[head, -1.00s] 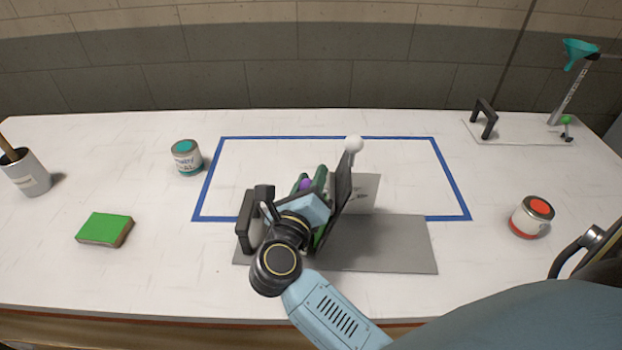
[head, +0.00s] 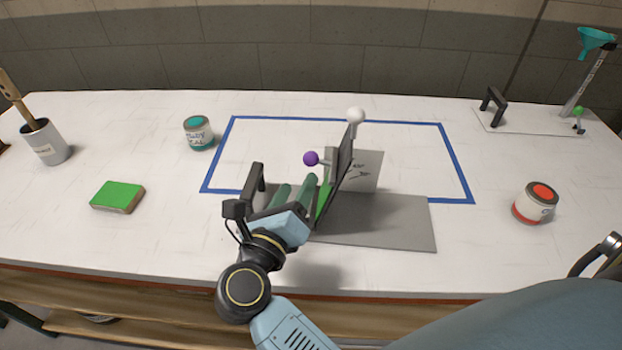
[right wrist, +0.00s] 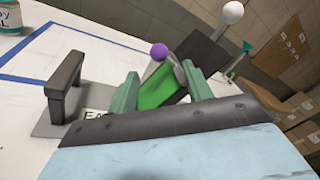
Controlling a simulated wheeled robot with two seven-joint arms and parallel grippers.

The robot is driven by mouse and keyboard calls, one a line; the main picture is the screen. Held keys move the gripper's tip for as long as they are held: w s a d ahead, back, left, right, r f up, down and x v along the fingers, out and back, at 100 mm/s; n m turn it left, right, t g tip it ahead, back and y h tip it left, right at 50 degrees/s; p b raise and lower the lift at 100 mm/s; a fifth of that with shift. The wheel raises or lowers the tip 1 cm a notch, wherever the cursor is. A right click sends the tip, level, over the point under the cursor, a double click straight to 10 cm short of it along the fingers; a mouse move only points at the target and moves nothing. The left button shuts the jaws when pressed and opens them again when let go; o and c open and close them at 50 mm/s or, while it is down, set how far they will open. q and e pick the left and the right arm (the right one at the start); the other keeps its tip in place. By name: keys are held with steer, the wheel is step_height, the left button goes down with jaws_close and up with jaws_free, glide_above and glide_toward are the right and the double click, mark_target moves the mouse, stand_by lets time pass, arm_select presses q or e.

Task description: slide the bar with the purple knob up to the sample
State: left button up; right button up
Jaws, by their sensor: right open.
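The purple knob (head: 311,158) sits on a short stem beside the dark upright panel (head: 345,165) of the rack. In the right wrist view the purple knob (right wrist: 159,50) shows just beyond my fingertips. A bright green piece, perhaps the sample, lies along the panel (head: 323,199); it also shows between the fingers in the wrist view (right wrist: 160,94). My right gripper (head: 296,186) has green fingers, is open, and is in front of the knob, apart from it. The bar behind the knob is mostly hidden. My left gripper is not in view.
The rack has a grey base plate (head: 395,225), a black handle (head: 257,180) on its left and a white knob (head: 355,115) on top. Paint cans stand left (head: 199,135) and right (head: 535,203). A green sponge (head: 117,197) lies left. The blue-taped area is clear behind.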

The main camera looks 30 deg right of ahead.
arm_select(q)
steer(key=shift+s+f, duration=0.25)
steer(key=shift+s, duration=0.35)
arm_select(e)
steer(key=shift+v, duration=1.4)
